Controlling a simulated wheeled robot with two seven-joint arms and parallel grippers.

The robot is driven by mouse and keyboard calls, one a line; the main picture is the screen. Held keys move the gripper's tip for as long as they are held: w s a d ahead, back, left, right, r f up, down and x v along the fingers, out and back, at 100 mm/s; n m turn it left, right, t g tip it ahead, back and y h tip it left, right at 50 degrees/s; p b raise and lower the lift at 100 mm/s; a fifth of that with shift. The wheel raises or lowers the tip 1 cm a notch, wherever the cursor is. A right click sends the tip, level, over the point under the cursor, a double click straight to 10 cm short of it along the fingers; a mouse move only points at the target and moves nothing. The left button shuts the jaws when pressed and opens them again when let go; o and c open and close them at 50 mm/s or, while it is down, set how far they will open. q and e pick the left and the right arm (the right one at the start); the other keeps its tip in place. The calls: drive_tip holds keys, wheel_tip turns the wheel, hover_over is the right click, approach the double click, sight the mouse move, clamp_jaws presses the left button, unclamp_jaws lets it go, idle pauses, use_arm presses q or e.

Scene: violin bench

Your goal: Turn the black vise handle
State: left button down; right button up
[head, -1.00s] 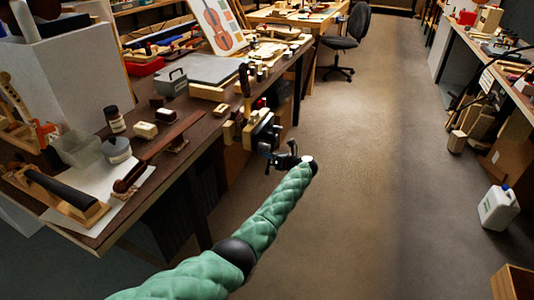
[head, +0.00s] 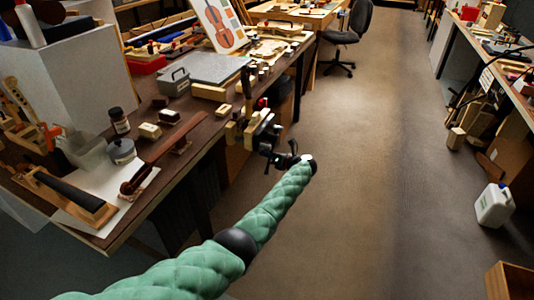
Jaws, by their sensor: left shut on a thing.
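The vise (head: 254,127) is mounted at the right edge of the brown workbench, with pale wooden jaws and a dark body. Its black handle (head: 265,148) is at the front of the vise, small and partly hidden by my gripper. My left gripper (head: 274,156) is at the end of the green padded arm, right at the handle, and is shut on it. The fingers are small and dark against the dark handle, so the exact grip is hard to make out. My right gripper is not in view.
The workbench (head: 200,105) holds a grey metal case (head: 174,82), jars, wood blocks and a violin neck on white paper. Open floor (head: 350,190) lies to the right of the bench. An office chair (head: 350,30) stands farther back, and a white jug (head: 494,206) is on the right.

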use_arm(q)
drive_tip(key=shift+d, duration=0.2)
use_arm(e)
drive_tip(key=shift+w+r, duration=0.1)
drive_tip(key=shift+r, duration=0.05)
use_arm(q)
drive_tip(key=c, duration=1.5)
unclamp_jaws()
drive_tip(key=shift+d, duration=0.1)
drive_tip(key=shift+o, duration=0.2)
drive_tip(key=v, duration=0.7)
drive_tip(key=shift+s+d, duration=0.25)
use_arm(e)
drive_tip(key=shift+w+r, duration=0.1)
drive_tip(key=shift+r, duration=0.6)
